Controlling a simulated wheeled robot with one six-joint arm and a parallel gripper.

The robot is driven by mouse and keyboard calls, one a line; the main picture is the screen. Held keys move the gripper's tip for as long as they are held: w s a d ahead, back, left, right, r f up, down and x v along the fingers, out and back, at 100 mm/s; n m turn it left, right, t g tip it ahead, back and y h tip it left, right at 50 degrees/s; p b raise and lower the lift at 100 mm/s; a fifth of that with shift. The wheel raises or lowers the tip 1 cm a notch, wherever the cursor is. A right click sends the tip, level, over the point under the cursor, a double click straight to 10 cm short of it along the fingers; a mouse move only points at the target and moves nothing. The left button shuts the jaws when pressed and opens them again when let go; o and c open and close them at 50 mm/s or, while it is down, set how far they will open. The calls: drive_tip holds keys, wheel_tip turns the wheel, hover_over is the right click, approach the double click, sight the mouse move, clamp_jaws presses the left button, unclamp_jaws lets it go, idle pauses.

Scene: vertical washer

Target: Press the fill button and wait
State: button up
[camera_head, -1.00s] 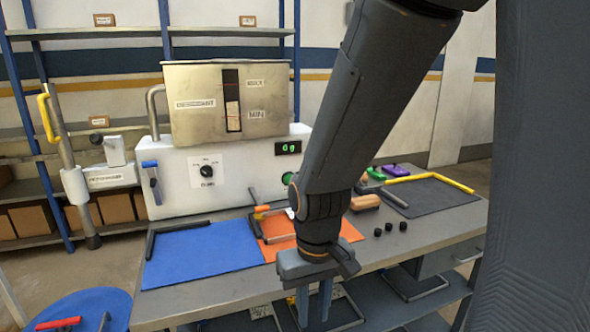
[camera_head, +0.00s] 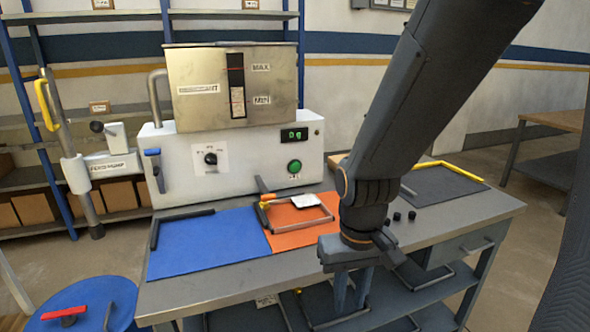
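The washer is a white box (camera_head: 258,152) with a metal tank (camera_head: 205,105) on top. A green round button (camera_head: 294,165) sits at the right of its front face, below a green digital display (camera_head: 294,133) that seems to read 0 g. A black knob (camera_head: 210,158) is on a white plate to the left. Which control is the fill button I cannot read. My gripper (camera_head: 350,292) points down in front of the table's front edge, to the right of and well apart from the button. Its two fingers look slightly apart, and nothing shows between them.
The table (camera_head: 230,283) holds a blue mat (camera_head: 205,245), an orange mat (camera_head: 290,238) with a grey frame and white item, and a dark mat (camera_head: 445,186) with a yellow bar. Small black caps (camera_head: 412,215) lie near my arm. A blue round surface (camera_head: 90,310) is at lower left.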

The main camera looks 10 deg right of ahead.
clamp_jaws()
idle(1.7)
